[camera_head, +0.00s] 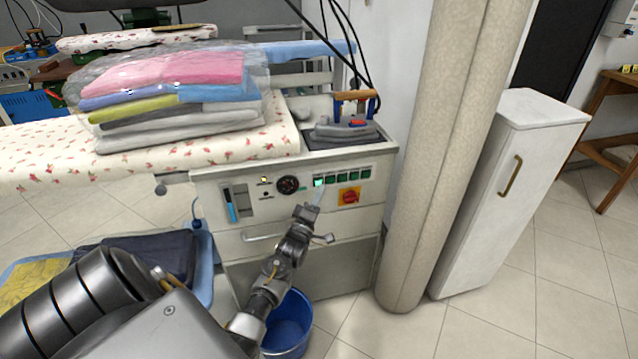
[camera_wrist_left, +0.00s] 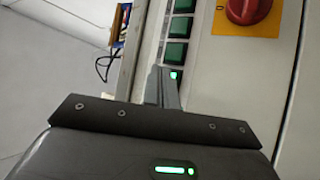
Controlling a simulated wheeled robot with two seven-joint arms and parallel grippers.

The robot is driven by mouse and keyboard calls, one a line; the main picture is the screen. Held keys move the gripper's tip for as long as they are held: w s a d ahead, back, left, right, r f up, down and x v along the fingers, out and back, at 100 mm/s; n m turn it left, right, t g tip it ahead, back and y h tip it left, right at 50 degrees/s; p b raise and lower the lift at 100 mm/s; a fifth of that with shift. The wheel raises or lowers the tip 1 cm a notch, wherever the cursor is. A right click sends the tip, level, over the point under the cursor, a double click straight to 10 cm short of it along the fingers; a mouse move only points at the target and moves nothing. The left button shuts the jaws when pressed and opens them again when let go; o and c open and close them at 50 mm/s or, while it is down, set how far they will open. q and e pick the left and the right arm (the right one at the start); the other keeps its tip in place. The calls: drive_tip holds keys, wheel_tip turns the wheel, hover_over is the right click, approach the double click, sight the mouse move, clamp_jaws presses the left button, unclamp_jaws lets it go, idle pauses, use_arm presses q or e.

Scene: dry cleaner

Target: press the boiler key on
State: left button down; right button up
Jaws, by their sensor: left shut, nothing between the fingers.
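A row of several green keys (camera_head: 342,178) is set in the front panel of the white ironing station. The leftmost key (camera_head: 318,182) glows brighter than the others; the labels are too small to read, so I cannot tell which is the boiler key. My left gripper (camera_head: 317,195) is shut and empty, its fingertips right at the leftmost key. In the left wrist view the shut fingers (camera_wrist_left: 164,75) partly cover a bright lit key (camera_wrist_left: 174,75), with darker green keys (camera_wrist_left: 174,52) beyond. I cannot tell whether the tips touch it. My right gripper is not in view.
A red rotary switch (camera_head: 349,196) on a yellow plate sits below the keys, and a round gauge (camera_head: 288,185) is to their left. An iron (camera_head: 346,128) rests above. A blue bucket (camera_head: 290,325) stands on the floor below; a beige column (camera_head: 440,150) stands to the right.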

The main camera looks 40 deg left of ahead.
use_arm(q)
drive_tip(key=s+d+p, duration=0.1)
drive_tip(key=d, duration=0.1)
drive_tip(key=s+d+p, duration=0.1)
drive_tip(key=s+d, duration=0.1)
drive_tip(key=shift+s+d+p, duration=0.1)
drive_tip(key=shift+d+p, duration=0.1)
drive_tip(key=shift+p, duration=0.1)
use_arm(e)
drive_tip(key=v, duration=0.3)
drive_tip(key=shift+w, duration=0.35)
